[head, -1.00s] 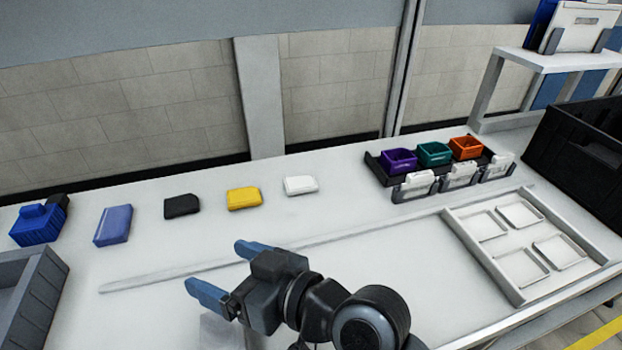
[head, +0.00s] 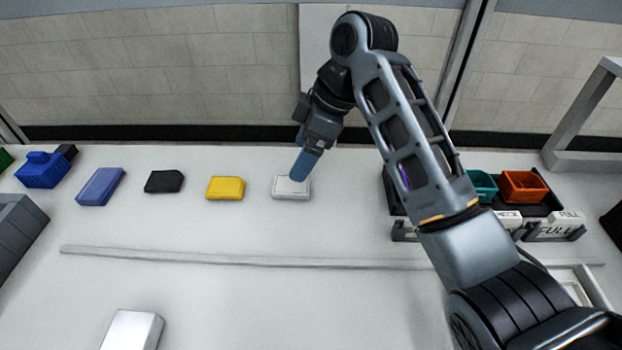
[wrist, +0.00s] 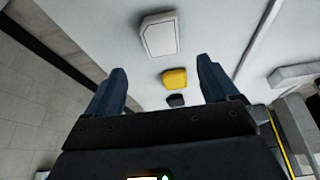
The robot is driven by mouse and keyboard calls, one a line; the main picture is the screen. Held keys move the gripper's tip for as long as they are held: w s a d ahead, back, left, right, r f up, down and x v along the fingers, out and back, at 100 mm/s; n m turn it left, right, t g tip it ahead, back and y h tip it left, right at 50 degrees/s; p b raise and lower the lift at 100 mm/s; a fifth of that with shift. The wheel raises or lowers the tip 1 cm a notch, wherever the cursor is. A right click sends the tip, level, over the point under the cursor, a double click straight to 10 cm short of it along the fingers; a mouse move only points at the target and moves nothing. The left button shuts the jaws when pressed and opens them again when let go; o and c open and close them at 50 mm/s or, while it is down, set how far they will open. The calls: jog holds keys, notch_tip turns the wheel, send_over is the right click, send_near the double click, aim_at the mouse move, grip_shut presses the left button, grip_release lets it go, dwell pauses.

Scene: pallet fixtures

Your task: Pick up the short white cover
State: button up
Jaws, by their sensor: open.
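The short white cover (head: 291,188) lies flat on the white bench, at the right end of a row of small covers. It also shows in the wrist view (wrist: 160,36), beyond and roughly between my fingertips. My gripper (head: 302,168) is above the cover with its blue fingers pointing down, and one finger overlaps the cover's back edge in the head view. In the wrist view my gripper (wrist: 160,68) is open with nothing between its fingers. I cannot tell the exact height of the fingertips above the cover.
A yellow cover (head: 226,188), a black one (head: 164,181) and a blue one (head: 100,187) lie to the left. A longer white block (head: 132,330) lies at the front. Orange (head: 523,187) and teal bins stand at right, partly behind my arm. A raised strip (head: 250,260) crosses the bench.

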aim_at(289, 184)
jog(key=shift+w+d, duration=0.1)
jog(key=shift+w, duration=0.05)
jog(key=shift+f, duration=0.35)
jog(key=shift+p+x, duration=0.4)
jog(key=shift+x, duration=3)
jog(key=shift+s, duration=0.3)
jog(key=c, duration=1.1)
jog(key=shift+c, duration=0.2)
